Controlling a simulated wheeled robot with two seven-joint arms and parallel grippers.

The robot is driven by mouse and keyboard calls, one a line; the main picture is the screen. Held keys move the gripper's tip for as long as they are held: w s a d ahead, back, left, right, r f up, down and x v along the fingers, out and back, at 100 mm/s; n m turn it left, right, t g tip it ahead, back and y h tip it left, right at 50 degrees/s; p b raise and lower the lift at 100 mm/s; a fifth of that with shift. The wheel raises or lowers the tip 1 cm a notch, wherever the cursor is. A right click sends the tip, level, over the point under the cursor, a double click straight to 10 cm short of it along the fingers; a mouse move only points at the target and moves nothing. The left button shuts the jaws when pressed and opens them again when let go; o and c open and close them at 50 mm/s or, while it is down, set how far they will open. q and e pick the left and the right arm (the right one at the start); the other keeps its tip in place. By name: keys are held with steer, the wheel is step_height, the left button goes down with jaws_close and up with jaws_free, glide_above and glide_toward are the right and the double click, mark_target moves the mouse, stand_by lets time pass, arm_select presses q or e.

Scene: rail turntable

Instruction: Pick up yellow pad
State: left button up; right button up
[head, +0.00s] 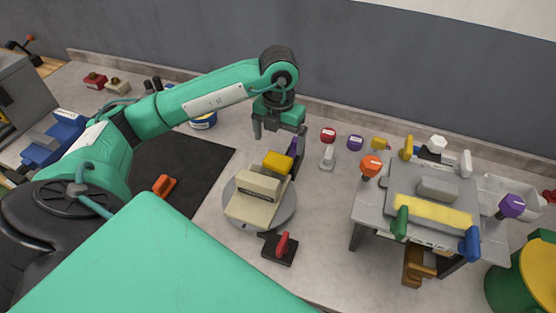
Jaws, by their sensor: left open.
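A yellow block (278,162) sits at the far edge of the round grey turntable (286,209), behind a beige block (257,194). A flat yellow strip (432,214) lies along the front of the grey fixture table (372,204) at the right. I cannot tell for certain which of the two is the yellow pad. My left gripper (278,136) is open and points down, above and just behind the yellow block. It appears empty, and I see no contact. My right gripper is not in view.
A red-handled clamp (281,247) stands in front of the turntable. Red (328,134) and purple (355,142) knobs stand right of my gripper. A black mat (185,172) with an orange piece (164,185) lies left. A yellow-green drum (525,280) stands far right.

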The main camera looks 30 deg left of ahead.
mark_target(278, 159)
arm_select(q)
step_height(278, 159, down, 2)
steer(key=shift+f, duration=0.2)
steer(key=shift+f+p, duration=0.2)
steer(key=shift+p, duration=0.2)
steer(key=f, duration=0.1)
steer(key=f+p, duration=0.1)
steer(key=f, duration=0.1)
steer(key=shift+w+a+f+p, duration=0.2)
steer(key=shift+a+f+p, duration=0.05)
steer(key=shift+f+p, duration=0.1)
steer(key=shift+f, duration=0.55)
steer(key=c, duration=1.1)
steer(key=shift+c, duration=0.2)
steer(key=shift+r, duration=0.1)
